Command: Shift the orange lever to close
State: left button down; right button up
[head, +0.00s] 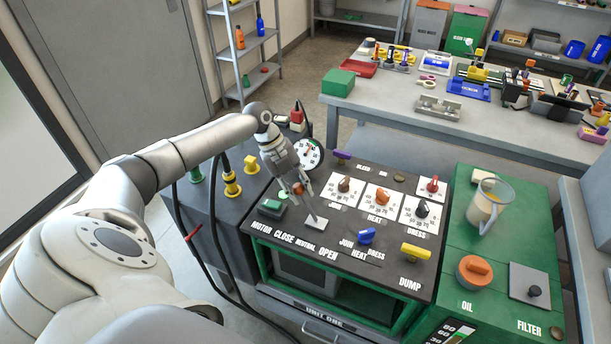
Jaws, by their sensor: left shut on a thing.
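The orange lever (298,188) stands on the left part of the cart's black control panel. Its stem rises from a light base plate (316,223) behind the words CLOSE, NEUTRAL and OPEN, and leans up and to the left in the picture. My left gripper (300,184) comes down from above and is shut on the orange knob, with its fingers partly hiding it. The exact lever setting is hard to read from here. My right gripper does not show.
A green motor button (271,207) sits just left of the lever, and a round gauge (308,153) stands behind it. Dials (381,197), a blue lever (366,235) and a yellow lever (415,252) lie to the right. A cluttered workbench (385,108) stands behind.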

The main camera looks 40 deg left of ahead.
pick_arm(q)
jog(key=shift+s+d+f, duration=0.1)
jog(key=shift+s+f, duration=0.05)
jog(key=c, duration=1.1)
grip_release()
jog(key=shift+a+r, duration=0.2)
jog(key=shift+r, duration=0.3)
jog(key=v, duration=1.1)
jog(key=shift+s+r, duration=0.15)
